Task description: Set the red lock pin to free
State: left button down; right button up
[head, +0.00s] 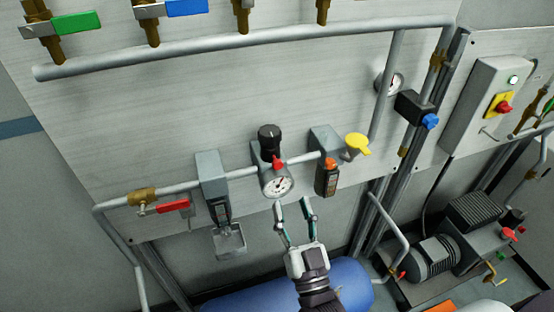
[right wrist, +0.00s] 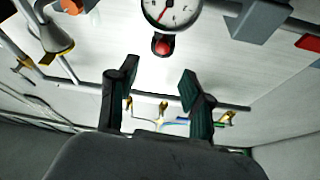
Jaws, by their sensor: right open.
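The red lock pin (head: 278,162) is a small red piece on the regulator, between its black knob (head: 269,138) and the round pressure gauge (head: 277,184). In the right wrist view the red pin (right wrist: 163,47) shows as a round red end in a dark holder beside the gauge (right wrist: 171,8). I cannot tell its setting. My right gripper (head: 293,202) is open and empty, below and a little right of the gauge, apart from the pin. In the right wrist view its fingers (right wrist: 160,76) point toward the pin with a gap. My left gripper is not in view.
A black and orange device (head: 326,180) and a yellow cap (head: 357,145) are right of the regulator. A grey filter unit (head: 214,190) and red valve handle (head: 174,206) are left. A blue tank (head: 345,275) lies below.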

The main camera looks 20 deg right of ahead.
aim_at(279, 167)
jog(key=p+x, duration=0.3)
jog(key=x, duration=0.6)
jog(key=shift+w+a, duration=0.15)
jog(key=shift+w, duration=0.2)
jog(key=shift+w+r, duration=0.1)
jog(key=shift+w, duration=0.35)
grip_shut()
